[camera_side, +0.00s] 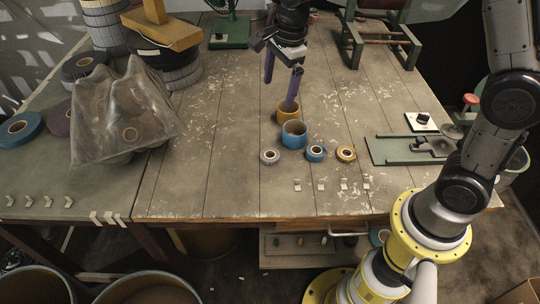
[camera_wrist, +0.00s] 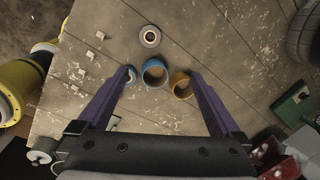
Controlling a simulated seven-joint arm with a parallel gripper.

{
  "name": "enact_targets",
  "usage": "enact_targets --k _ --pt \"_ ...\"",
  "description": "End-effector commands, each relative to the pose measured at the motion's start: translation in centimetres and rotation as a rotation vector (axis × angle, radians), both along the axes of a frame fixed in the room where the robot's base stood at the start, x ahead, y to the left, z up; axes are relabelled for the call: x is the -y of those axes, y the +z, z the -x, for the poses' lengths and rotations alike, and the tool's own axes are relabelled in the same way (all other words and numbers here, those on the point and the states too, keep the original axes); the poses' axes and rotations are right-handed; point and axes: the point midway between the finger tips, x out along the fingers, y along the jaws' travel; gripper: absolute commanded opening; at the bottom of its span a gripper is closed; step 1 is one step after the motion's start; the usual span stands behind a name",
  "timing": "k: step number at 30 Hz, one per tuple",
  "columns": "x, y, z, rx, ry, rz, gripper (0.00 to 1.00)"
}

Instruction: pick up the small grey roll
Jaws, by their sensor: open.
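The small grey roll (camera_side: 270,162) lies flat on the wooden table, left of a small blue roll (camera_side: 316,158) and a small yellow roll (camera_side: 345,159). In the wrist view the grey roll (camera_wrist: 149,44) shows whole near the top, ahead of my fingertips. My gripper (camera_side: 280,88) is open and empty, with purple fingers pointing down behind the grey roll. In the side view its right finger overlaps a hollow orange ring (camera_side: 288,117). In the wrist view my gripper (camera_wrist: 158,75) has its fingers spread either side of a hollow blue ring (camera_wrist: 154,84) and the orange ring.
The blue ring (camera_side: 294,141) stands behind the small rolls. Several white chips (camera_side: 344,187) lie toward the front edge. A green fixture (camera_side: 400,150) sits right, and a crumpled translucent bag (camera_side: 125,120) left. The table left of the grey roll is clear.

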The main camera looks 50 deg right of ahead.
Motion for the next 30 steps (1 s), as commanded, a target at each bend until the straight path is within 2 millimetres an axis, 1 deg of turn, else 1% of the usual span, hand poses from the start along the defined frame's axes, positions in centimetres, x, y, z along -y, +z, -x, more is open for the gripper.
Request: enact_targets --k 1,3,6,13,21,24,30 --pt "-0.3 -2.2 -0.8 -0.042 0.003 0.003 1.00" --pt "-0.6 -4.3 -1.2 -0.084 0.011 0.007 1.00" --pt "-0.9 -6.6 -1.2 -0.132 0.018 0.011 1.00" --pt "-1.1 -9.4 -0.8 -0.164 0.025 0.015 1.00" --pt "-1.1 -14.3 -0.8 -0.164 0.025 0.015 1.00" --pt "-1.1 -15.6 -0.8 -0.163 0.025 0.014 1.00" --pt "-1.1 -16.7 -0.8 -0.161 0.026 0.014 1.00"
